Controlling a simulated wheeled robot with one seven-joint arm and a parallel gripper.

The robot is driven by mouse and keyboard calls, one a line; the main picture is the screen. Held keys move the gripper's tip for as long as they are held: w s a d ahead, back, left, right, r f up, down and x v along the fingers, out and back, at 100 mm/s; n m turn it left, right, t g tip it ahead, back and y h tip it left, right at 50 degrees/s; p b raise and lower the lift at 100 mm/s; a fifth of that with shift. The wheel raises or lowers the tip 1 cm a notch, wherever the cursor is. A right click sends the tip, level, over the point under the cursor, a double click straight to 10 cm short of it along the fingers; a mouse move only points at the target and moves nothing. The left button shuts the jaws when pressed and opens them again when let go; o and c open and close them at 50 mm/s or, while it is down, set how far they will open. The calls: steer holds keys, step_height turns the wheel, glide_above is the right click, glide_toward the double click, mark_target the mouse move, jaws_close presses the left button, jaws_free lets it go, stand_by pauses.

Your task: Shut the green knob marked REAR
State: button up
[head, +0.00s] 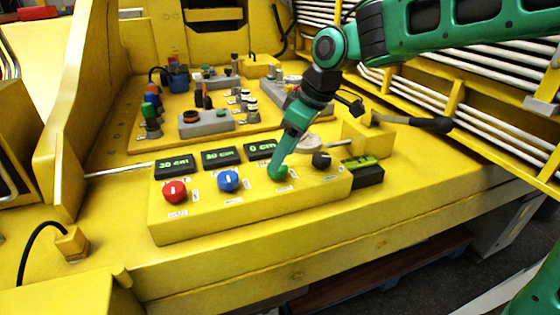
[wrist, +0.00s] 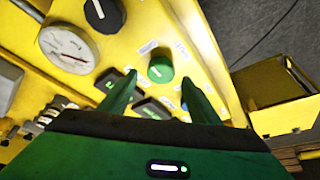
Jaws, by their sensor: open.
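The green knob (wrist: 160,70) shows in the wrist view as a round cap with a short white mark, on the yellow panel. Small white labels lie near it, too blurred to read. My gripper (wrist: 158,79) is open, with one green finger to each side of the knob in this view. I cannot tell whether the fingers touch it. In the head view my gripper (head: 281,165) reaches down to the panel at the green knob (head: 277,174), partly covering it.
A red knob (head: 175,191) and a blue knob (head: 228,180) stand left of the green one, a black knob (head: 321,160) right. Displays behind read 30 cm (head: 174,163), 30 cm (head: 218,157) and 0 cm (head: 261,149). A round gauge (wrist: 68,48) sits near the black knob.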

steer(key=shift+x, duration=1.55)
steer(key=c, duration=1.1)
steer(key=shift+o, duration=0.2)
